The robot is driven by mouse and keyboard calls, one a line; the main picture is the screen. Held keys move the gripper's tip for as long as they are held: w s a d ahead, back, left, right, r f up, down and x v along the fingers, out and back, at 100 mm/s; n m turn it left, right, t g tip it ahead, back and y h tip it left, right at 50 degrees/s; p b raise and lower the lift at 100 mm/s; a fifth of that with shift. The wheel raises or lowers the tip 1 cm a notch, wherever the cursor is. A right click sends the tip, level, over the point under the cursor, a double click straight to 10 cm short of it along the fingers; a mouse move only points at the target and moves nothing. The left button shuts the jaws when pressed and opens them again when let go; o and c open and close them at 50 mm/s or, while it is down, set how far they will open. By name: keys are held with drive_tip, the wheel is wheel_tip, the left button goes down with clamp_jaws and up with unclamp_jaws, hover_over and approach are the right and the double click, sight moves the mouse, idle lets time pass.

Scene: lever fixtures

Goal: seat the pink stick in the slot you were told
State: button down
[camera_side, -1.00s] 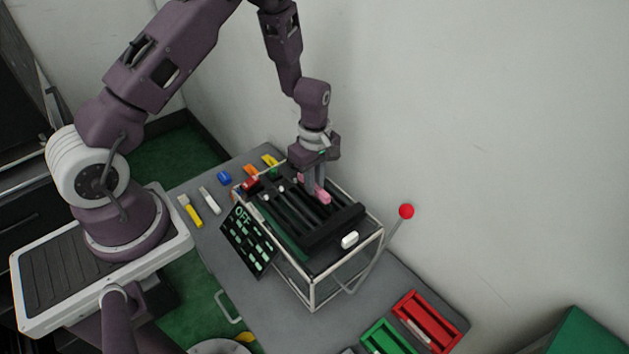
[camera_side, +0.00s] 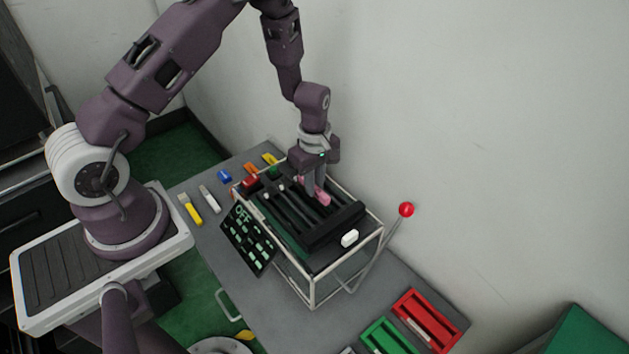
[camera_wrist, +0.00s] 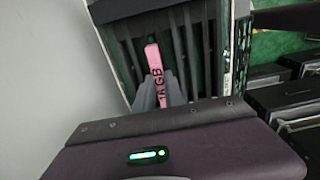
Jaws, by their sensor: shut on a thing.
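The pink stick (camera_side: 323,198) is between the fingers of my gripper (camera_side: 315,190), low over the black slotted rack (camera_side: 300,220) inside the white-framed box. In the wrist view the pink stick (camera_wrist: 155,68) has dark lettering and lies lengthwise, in line with the long dark slots of the rack (camera_wrist: 188,40). My gripper (camera_wrist: 160,92) is shut on it. Whether the stick is down in a slot or just above it I cannot tell, since the fingers hide part of it.
A lever with a red knob (camera_side: 406,209) rises right of the box. A dark panel marked OFF (camera_side: 247,240) leans at its left. Loose coloured sticks, including a yellow one (camera_side: 190,210), lie to the left. Red (camera_side: 427,320) and green (camera_side: 385,338) trays stand at front right. A wall is close behind.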

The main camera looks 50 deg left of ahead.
drive_tip(key=shift+f, duration=1)
drive_tip(key=c, duration=1.3)
unclamp_jaws()
drive_tip(key=shift+c, duration=0.2)
wheel_tip(320, 180, up, 7)
drive_tip(key=shift+r, duration=0.1)
